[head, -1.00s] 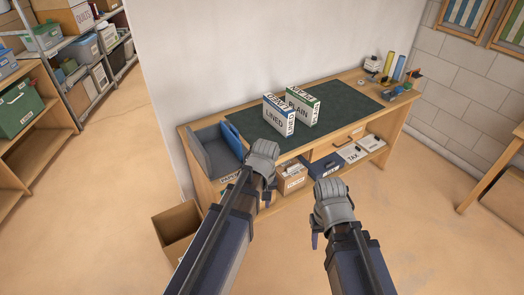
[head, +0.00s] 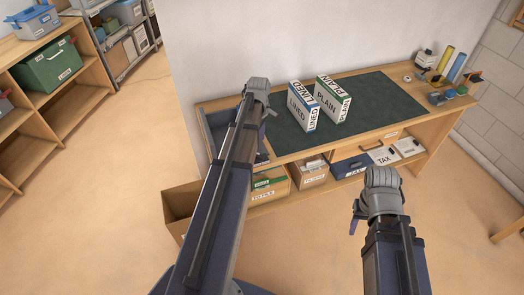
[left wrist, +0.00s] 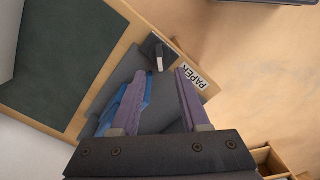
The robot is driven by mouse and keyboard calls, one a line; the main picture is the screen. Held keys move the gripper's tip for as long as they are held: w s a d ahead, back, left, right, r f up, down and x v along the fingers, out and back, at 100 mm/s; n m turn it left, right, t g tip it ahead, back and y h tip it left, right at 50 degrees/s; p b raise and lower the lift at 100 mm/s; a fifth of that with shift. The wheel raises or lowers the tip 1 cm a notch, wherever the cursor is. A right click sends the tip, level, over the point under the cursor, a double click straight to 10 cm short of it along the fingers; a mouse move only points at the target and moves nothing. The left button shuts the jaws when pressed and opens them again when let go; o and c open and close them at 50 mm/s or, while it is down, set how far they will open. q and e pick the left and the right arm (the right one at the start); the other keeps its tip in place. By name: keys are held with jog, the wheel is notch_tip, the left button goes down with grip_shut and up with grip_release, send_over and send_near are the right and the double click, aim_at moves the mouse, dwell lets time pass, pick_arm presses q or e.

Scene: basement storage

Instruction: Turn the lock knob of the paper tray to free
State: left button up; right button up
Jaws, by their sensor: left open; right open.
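The paper tray (head: 217,121) is a grey tray at the left end of the workbench, largely hidden by my left arm in the head view. A dark block with a white mark (left wrist: 158,60), perhaps the lock knob, shows just beyond the fingertips. My left gripper (left wrist: 162,76) is open and empty, its fingers apart above the tray; it also shows in the head view (head: 265,108). My right gripper (head: 358,218) is open before the bench, away from the tray.
LINED (head: 303,107) and PLAIN (head: 332,100) boxes stand on the green mat (head: 385,100). Boxes (head: 310,173) and a TAX binder (head: 352,166) sit on the shelf below. An open cardboard box (head: 180,205) stands on the floor at the bench's left end.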

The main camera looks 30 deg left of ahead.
aim_at(260, 154)
pick_arm(q)
jog(key=shift+w+f+b, duration=0.1)
jog(key=shift+f+b, duration=0.5)
jog(key=shift+f, duration=0.1)
notch_tip(260, 154, down, 6)
jog(key=b, duration=0.6)
jog(key=shift+f, duration=0.15)
grip_shut()
